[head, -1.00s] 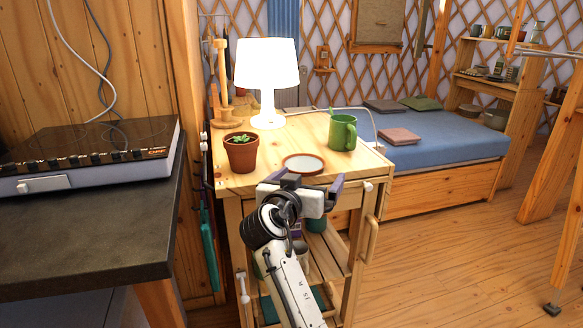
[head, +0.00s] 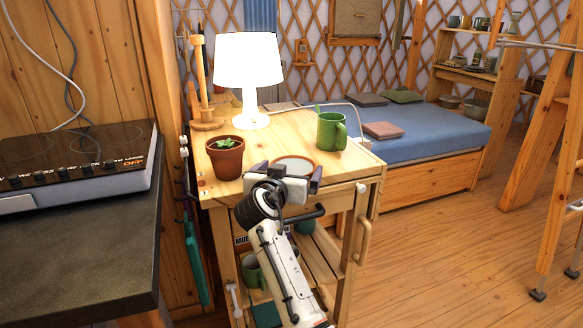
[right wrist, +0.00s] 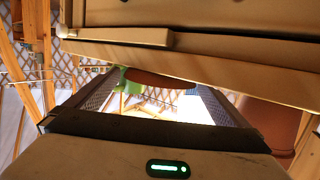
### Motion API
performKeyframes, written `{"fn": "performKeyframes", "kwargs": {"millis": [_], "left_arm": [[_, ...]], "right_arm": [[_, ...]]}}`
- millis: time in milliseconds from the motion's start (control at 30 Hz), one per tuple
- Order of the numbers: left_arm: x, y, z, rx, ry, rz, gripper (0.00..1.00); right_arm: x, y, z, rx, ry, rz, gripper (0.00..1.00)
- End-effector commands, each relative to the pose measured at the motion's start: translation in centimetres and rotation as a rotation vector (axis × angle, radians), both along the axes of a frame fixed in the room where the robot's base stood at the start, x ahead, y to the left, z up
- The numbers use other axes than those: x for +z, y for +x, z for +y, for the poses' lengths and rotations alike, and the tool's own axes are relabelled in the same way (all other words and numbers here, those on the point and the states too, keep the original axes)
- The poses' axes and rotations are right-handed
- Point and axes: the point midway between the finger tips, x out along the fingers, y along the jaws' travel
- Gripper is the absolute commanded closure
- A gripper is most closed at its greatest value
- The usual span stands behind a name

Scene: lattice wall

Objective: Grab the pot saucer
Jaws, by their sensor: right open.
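The pot saucer (head: 294,164) is a round, shallow dish with a terracotta rim and pale inside, lying on the wooden cart top (head: 345,166). In the head view my right gripper (head: 289,173) is at the cart's front edge, hiding the saucer's near part. It is open and empty, one finger to each side. In the right wrist view, which looks upside down, the saucer's brown edge (right wrist: 160,78) shows between the fingers (right wrist: 158,101); contact cannot be told. My left gripper is not in view.
A terracotta pot with a plant (head: 225,158) stands left of the saucer, and a green mug (head: 330,131) right behind it. A lit lamp (head: 249,75) stands at the back. A counter with a cooktop (head: 80,160) is at the left.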

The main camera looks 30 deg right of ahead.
Motion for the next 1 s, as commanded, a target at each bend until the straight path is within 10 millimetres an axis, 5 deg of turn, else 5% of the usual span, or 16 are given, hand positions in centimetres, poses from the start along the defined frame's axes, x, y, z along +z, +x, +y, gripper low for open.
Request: {"fn": "performKeyframes", "kwargs": {"millis": [267,500,767,1000], "left_arm": [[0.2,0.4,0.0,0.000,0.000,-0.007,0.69],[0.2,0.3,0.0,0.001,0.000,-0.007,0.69],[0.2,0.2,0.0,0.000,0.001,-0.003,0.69],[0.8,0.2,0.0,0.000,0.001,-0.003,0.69]], "right_arm": [[-0.2,0.2,-0.5,0.001,0.001,-0.001,0.00],[-0.1,0.2,-0.5,0.001,0.000,-0.002,0.35],[0.5,0.3,-0.5,0.000,0.001,-0.003,0.36],[5.0,0.3,-0.5,0.001,0.002,-0.008,0.36]]}}
